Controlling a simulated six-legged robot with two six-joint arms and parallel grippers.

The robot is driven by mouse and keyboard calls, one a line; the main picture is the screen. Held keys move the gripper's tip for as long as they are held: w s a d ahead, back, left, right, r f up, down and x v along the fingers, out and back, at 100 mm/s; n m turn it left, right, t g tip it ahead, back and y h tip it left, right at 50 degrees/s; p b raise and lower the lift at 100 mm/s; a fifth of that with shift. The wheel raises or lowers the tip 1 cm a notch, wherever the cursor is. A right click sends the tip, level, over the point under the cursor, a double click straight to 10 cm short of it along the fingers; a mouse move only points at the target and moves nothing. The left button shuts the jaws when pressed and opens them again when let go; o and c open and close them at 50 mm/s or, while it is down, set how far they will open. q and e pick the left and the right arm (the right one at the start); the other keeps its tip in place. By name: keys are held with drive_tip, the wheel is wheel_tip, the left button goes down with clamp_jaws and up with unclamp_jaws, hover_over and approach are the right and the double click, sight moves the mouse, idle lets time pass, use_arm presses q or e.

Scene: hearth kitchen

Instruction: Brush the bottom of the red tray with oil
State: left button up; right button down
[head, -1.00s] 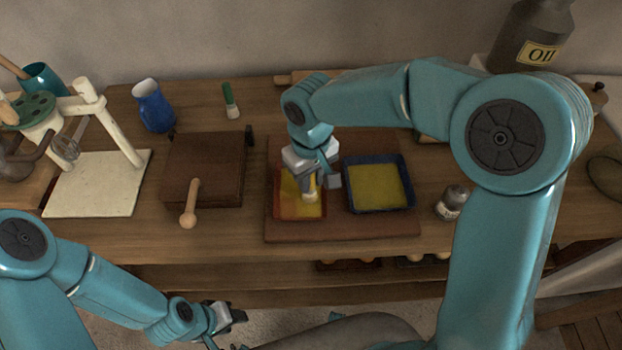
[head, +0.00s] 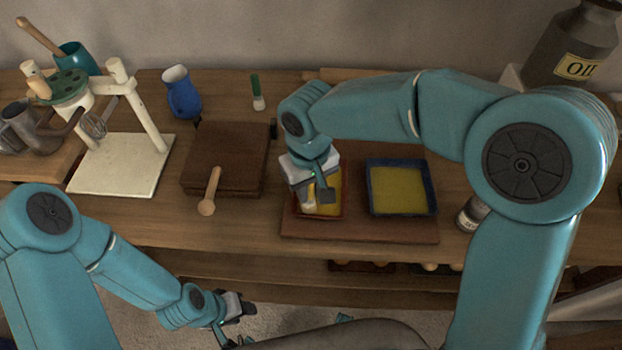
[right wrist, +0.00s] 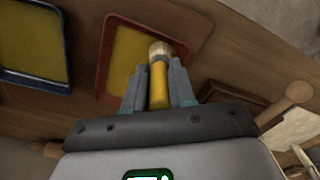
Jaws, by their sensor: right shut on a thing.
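The red tray (head: 343,210) sits on a brown board, its bottom largely yellow where it shows. It also appears in the right wrist view (right wrist: 103,72). My right gripper (head: 318,196) is over the tray and hides much of it. It is shut on a brush with a yellow handle (right wrist: 159,82) and a pale end (right wrist: 159,50). In the head view the brush (head: 309,199) is over the tray's left part; I cannot tell whether it touches the bottom. My left gripper (head: 238,309) is low in front of the table, its jaw opening unclear.
A blue tray (head: 433,190) with a yellow bottom stands to the right on the same board (head: 360,231). A small jar (head: 470,214) and an oil can (head: 575,50) are further right. A brown box (head: 226,155) with a wooden spoon (head: 212,188) is left.

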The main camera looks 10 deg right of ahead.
drive_tip(key=shift+w+d+p, duration=0.25)
drive_tip(key=shift+w+p, duration=0.05)
drive_tip(key=shift+w, duration=0.45)
drive_tip(key=shift+w+d+p, duration=0.25)
drive_tip(key=shift+w+p, duration=0.05)
drive_tip(key=shift+w, duration=0.45)
drive_tip(key=shift+s+a+f+b, duration=0.15)
drive_tip(key=shift+s+b, duration=0.2)
drive_tip(key=shift+s, duration=0.05)
drive_tip(key=shift+s+a+b, duration=0.2)
drive_tip(key=shift+s, duration=0.35)
drive_tip(key=shift+s+a+b, duration=0.15)
drive_tip(key=shift+s+b, duration=0.05)
drive_tip(key=shift+s, duration=0.35)
drive_tip(key=shift+r+p, duration=2.4)
drive_tip(key=shift+r, duration=0.75)
wheel_tip(320, 180, up, 3)
drive_tip(key=shift+r+p, duration=0.1)
drive_tip(key=shift+p, duration=1.15)
